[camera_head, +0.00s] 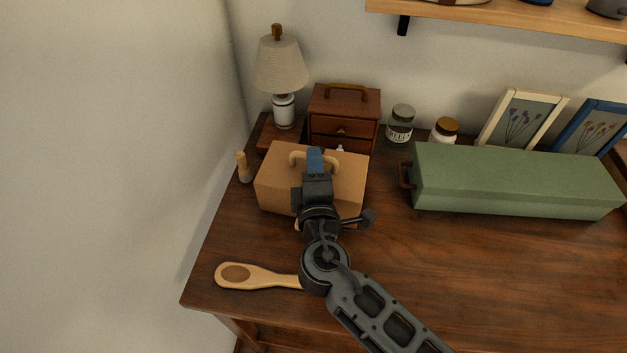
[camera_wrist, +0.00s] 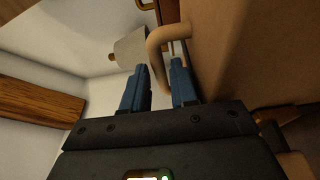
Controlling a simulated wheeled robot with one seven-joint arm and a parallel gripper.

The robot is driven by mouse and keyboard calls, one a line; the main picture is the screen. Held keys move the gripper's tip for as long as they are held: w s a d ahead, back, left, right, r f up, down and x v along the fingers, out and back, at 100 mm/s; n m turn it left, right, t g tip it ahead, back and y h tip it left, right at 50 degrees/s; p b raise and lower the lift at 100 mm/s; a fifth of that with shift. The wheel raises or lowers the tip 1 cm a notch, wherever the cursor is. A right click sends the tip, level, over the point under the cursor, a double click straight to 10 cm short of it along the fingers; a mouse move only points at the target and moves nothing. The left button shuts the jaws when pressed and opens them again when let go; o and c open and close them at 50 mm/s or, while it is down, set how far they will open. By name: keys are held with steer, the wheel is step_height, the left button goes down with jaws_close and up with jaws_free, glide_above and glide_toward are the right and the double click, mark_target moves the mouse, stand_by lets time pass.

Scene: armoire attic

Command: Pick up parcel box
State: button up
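The parcel box (camera_head: 345,180) is a tan carton with a curved handle (camera_head: 297,157) on top, standing on the wooden dresser. My gripper (camera_head: 316,158) is over the middle of the box and hides part of its top and front. In the wrist view the box (camera_wrist: 245,50) fills the right side, and its handle (camera_wrist: 155,50) curves close to the blue fingertips (camera_wrist: 158,75). The fingers are apart, with a gap between them. The handle's near end shows at this gap; whether the fingers touch it I cannot tell.
A lamp (camera_head: 281,70) and a small drawer chest (camera_head: 345,103) stand behind the box. A green case (camera_head: 515,180) lies to the right, jars (camera_head: 400,123) behind. A hairbrush (camera_head: 250,276) lies in front, and a small wooden-topped item (camera_head: 243,167) stands left. The front-right dresser top (camera_head: 480,270) is clear.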

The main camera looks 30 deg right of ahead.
jaws_close()
stand_by(1.4)
